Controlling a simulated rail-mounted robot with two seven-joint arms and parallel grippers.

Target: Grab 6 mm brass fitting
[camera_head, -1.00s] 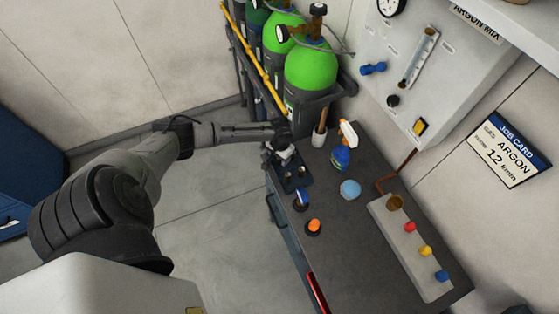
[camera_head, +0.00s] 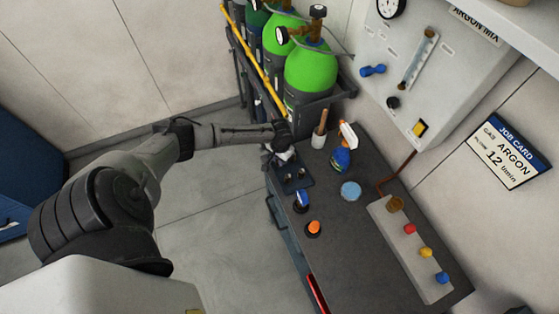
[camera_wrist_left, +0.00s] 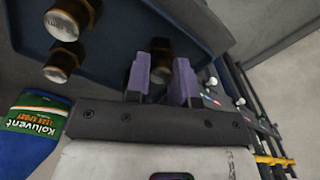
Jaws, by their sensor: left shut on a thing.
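My left gripper (camera_head: 283,157) is at the far left corner of the grey bench, over a dark blue tray (camera_head: 283,187). In the left wrist view its two purple fingers (camera_wrist_left: 161,78) are shut on a brass fitting (camera_wrist_left: 160,62), which shows between them. Whether the fitting still touches the tray I cannot tell. Two other brass fittings, one nearer (camera_wrist_left: 60,62) and one farther (camera_wrist_left: 76,17), stand in the tray to the left of the fingers. No size marking is legible on any fitting. My right gripper is not in view.
An orange-capped item (camera_head: 314,227) and a light blue round item (camera_head: 350,191) are on the bench (camera_head: 345,235).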

